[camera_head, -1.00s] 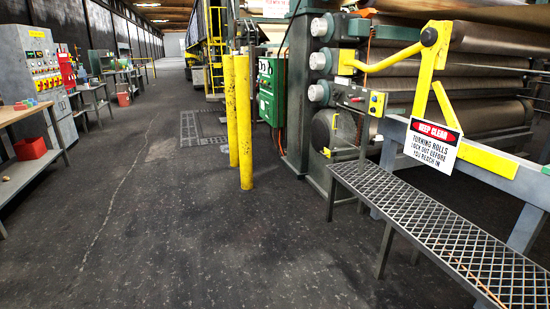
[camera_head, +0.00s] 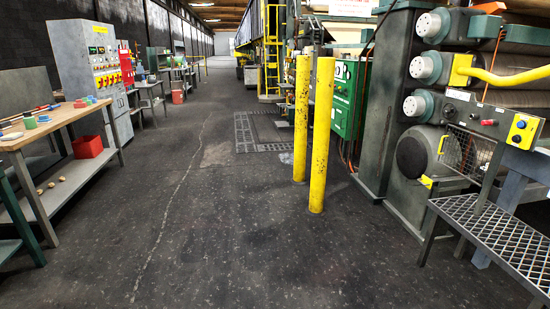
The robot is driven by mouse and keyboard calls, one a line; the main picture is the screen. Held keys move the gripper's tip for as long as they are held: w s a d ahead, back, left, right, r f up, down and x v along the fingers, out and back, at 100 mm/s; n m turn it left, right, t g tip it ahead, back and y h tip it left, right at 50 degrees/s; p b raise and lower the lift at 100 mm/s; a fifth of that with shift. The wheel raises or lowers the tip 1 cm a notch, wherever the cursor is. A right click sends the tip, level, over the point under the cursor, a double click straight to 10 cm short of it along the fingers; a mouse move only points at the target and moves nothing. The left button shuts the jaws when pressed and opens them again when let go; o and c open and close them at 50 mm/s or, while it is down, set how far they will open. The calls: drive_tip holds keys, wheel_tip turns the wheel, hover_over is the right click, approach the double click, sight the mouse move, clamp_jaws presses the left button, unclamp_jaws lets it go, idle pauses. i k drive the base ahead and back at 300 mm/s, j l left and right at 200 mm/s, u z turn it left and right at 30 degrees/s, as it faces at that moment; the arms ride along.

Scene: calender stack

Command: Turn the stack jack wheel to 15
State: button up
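The calender stack (camera_head: 396,95) stands at the right in the head view, with white-capped roll ends one above another on its side. A round dark disc (camera_head: 412,157) sits low on it beside a wire mesh guard. A control panel (camera_head: 480,118) with knobs and a blue button on a yellow plate juts out at the right. I cannot pick out the stack jack wheel or read any number on a dial. My gripper is not in view.
Two yellow posts (camera_head: 321,140) stand left of the machine, before a green cabinet (camera_head: 346,98). A grating platform (camera_head: 500,228) fills the lower right. A workbench (camera_head: 60,120) with a red bin (camera_head: 88,147) and a grey control cabinet (camera_head: 90,75) line the left. The middle floor is clear.

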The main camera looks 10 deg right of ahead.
sight(445, 111)
drive_tip(key=i, duration=1.9)
drive_tip(key=i+z, duration=0.25)
drive_tip(key=i, duration=0.4)
drive_tip(key=i+z, duration=0.25)
drive_tip(key=i, duration=0.4)
drive_tip(key=i+j+z, duration=0.25)
drive_tip(key=i, duration=0.35)
drive_tip(key=i+z, duration=0.35)
drive_tip(key=i+j+z, duration=0.25)
drive_tip(key=i+z, duration=0.15)
drive_tip(key=i, duration=0.15)
drive_tip(key=i+j+z, duration=0.35)
drive_tip(key=i+l, duration=0.05)
drive_tip(key=i, duration=0.05)
